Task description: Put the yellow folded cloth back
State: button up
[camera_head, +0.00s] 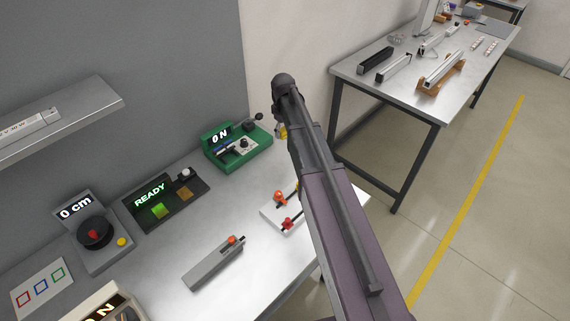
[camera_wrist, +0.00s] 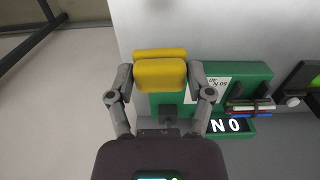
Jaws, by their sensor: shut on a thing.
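The yellow folded cloth (camera_wrist: 160,73) is between the two fingers of my gripper (camera_wrist: 160,78) in the wrist view. It looks like a thick, rounded fold with a second yellow roll behind it. The fingers press on its two sides, and the gripper is shut on it. In the head view only a small yellow patch of the cloth (camera_head: 283,132) shows beside my arm, just right of the green device. My arm hides the gripper there. I cannot tell whether the cloth touches the table.
The green device (camera_head: 237,146) with a "0 N" display stands close to the cloth. A "READY" panel (camera_head: 165,199), a "0 cm" dial unit (camera_head: 92,232) and a grey bar tool (camera_head: 213,263) are on the grey table (camera_head: 165,270). A second table (camera_head: 420,100) stands at the back right.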

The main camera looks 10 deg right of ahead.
jog(key=s, duration=0.3)
jog(key=shift+s+a+f, duration=0.1)
jog(key=shift+a+f, duration=0.2)
jog(key=shift+f, duration=0.05)
jog(key=shift+b, duration=0.3)
jog(key=b, duration=0.6)
send_over(284, 163)
notch_tip(284, 163, down, 6)
jog(key=shift+f, duration=0.15)
jog(key=shift+f+b, duration=1.85)
jog(key=shift+b, duration=0.15)
jog(key=shift+f, duration=0.2)
jog(key=o, duration=1)
